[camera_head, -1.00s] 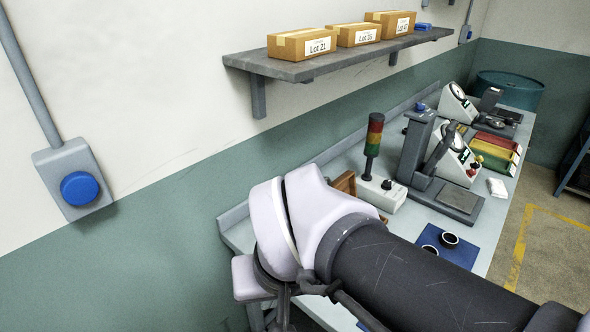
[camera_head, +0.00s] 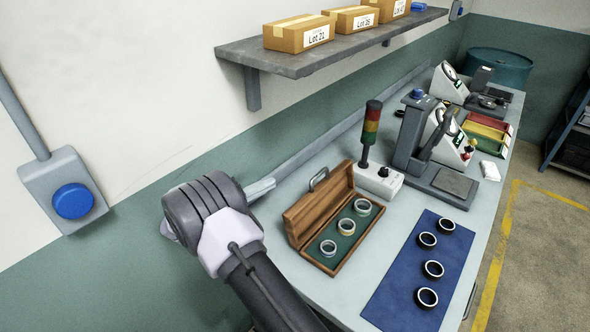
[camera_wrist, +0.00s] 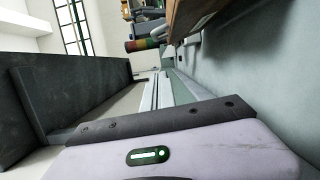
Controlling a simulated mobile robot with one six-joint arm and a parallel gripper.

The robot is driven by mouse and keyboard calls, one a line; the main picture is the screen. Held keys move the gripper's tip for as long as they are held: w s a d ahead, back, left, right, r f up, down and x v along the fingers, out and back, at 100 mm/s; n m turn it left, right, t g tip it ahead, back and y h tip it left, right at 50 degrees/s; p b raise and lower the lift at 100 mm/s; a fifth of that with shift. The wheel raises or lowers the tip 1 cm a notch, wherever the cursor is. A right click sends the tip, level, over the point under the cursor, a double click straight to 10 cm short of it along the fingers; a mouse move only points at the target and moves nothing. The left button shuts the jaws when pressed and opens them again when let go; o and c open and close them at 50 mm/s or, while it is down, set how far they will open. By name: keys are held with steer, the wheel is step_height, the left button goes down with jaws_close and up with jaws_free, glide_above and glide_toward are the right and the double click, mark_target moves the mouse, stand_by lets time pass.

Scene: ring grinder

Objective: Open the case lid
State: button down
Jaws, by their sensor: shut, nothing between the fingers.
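The wooden case (camera_head: 352,244) stands on the bench with its lid (camera_head: 318,207) raised and tilted up along the back left side. A grey handle (camera_head: 319,180) is on the lid's upper edge. Three pale rings (camera_head: 347,227) sit in the green lining. My gripper (camera_head: 268,185) is shut and empty, left of the lid and apart from it, by the bench's back edge. In the wrist view, part of the wood (camera_wrist: 190,14) shows at the top, beyond the gripper; which part of the case it is, I cannot tell.
A blue mat (camera_head: 402,285) with several dark rings lies right of the case. The signal light (camera_head: 371,125) and press stand (camera_head: 409,140) are behind it. A shelf (camera_head: 290,62) with boxes hangs above, on the wall. The bench's front left is bare.

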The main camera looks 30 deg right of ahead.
mark_target(313, 180)
steer(key=s+d+b, duration=0.2)
steer(key=d, duration=0.9)
steer(key=shift+s+b, duration=0.3)
steer(key=shift+d+r, duration=0.1)
steer(key=shift+d, duration=0.05)
steer(key=s, duration=0.1)
steer(key=s+r+m+b, duration=0.1)
steer(key=s+d+m, duration=0.1)
steer(key=shift+s+r, duration=0.15)
steer(key=shift+w, duration=0.2)
